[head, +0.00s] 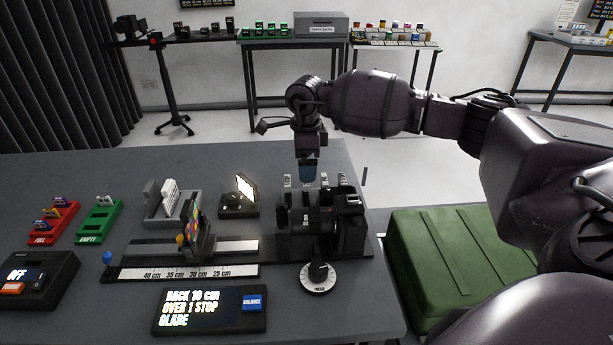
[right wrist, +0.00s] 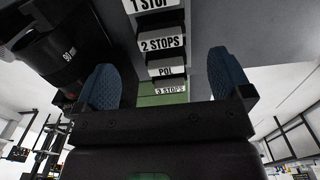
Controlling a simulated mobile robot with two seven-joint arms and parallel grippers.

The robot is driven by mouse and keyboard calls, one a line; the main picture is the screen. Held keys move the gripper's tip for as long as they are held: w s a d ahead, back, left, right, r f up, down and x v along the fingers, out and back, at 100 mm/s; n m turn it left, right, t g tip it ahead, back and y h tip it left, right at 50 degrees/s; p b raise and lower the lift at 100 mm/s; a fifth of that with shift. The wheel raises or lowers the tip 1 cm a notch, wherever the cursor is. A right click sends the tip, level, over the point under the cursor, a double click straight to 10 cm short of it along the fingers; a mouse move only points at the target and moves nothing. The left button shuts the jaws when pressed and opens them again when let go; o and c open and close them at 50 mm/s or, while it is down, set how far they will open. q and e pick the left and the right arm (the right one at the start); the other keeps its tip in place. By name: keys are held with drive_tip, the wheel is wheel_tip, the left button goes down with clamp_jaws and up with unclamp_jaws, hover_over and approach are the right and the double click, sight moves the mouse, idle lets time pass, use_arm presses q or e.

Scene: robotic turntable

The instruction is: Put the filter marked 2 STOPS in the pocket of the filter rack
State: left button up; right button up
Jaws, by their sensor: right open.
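Several filters with white label tops stand in a row behind the lens of the black camera (head: 350,222); their labels are too small to read in the head view. In the right wrist view I read 1 STOP (right wrist: 150,4), the filter marked 2 STOPS (right wrist: 162,44), POL (right wrist: 165,70) and 3 STOPS (right wrist: 170,90). My right gripper (head: 307,172) points down above this row. Its blue fingers are apart and empty in the right wrist view (right wrist: 166,80), with the labels showing between and beyond them. I cannot make out a free pocket. My left gripper is out of view.
A grey holder with white upright plates (head: 153,211) and a lit panel (head: 245,187) stand further left. A slider with a ruler (head: 185,272) runs in front, with a display (head: 210,311) reading BACK 10 cm, OVER 1 STOP, GLARE. A focus knob (head: 318,277) sits near the camera.

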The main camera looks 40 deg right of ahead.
wheel_tip(320, 180, up, 4)
drive_tip(key=shift+f, duration=0.25)
drive_tip(key=shift+r, duration=0.35)
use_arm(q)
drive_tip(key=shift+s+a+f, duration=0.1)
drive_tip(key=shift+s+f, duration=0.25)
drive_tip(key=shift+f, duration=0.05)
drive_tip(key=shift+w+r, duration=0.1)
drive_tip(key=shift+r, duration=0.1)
use_arm(e)
drive_tip(key=shift+r, duration=0.1)
